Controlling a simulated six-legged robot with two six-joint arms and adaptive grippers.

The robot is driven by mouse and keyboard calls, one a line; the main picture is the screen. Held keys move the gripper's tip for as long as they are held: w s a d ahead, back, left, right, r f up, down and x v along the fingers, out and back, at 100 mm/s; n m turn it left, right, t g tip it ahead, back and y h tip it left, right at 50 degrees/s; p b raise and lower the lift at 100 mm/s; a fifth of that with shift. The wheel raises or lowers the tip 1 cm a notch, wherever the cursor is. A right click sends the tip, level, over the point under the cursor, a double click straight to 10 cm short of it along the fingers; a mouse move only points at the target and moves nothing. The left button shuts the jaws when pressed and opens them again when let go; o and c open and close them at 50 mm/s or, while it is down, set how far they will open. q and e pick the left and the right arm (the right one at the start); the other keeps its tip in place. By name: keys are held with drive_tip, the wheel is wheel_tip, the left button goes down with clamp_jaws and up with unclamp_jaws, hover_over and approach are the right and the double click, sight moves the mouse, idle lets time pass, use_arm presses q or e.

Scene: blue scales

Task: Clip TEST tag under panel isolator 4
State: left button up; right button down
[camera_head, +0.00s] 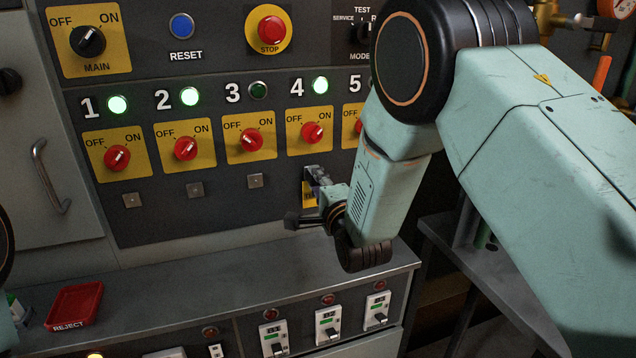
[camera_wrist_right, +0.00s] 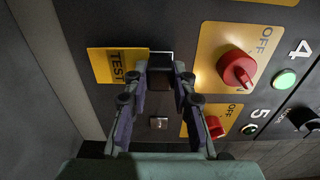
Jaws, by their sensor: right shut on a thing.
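The yellow TEST tag (camera_wrist_right: 118,66) is in my right gripper (camera_wrist_right: 166,78), whose fingers are shut on the tag's dark clip end. In the head view the tag (camera_head: 308,195) hangs upright below isolator 4 (camera_head: 312,132), close to the dark panel (camera_head: 225,215). The square plate under isolator 4 is hidden behind the gripper (camera_head: 318,188) and tag, so I cannot tell whether the tag touches it. Isolator 4's red knob (camera_wrist_right: 237,68) also shows in the right wrist view, with its green lamp (camera_head: 320,85) lit. My left gripper is out of view.
A grey ledge (camera_head: 200,290) runs below, bearing a red REJECT tray (camera_head: 74,306). My right arm covers the panel's right side.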

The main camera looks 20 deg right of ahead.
drive_tip(key=shift+w, duration=0.3)
drive_tip(key=c, duration=1)
unclamp_jaws()
drive_tip(key=shift+s, duration=0.15)
drive_tip(key=s, duration=1.1)
drive_tip(key=shift+s+d, duration=0.2)
drive_tip(key=shift+s, duration=0.2)
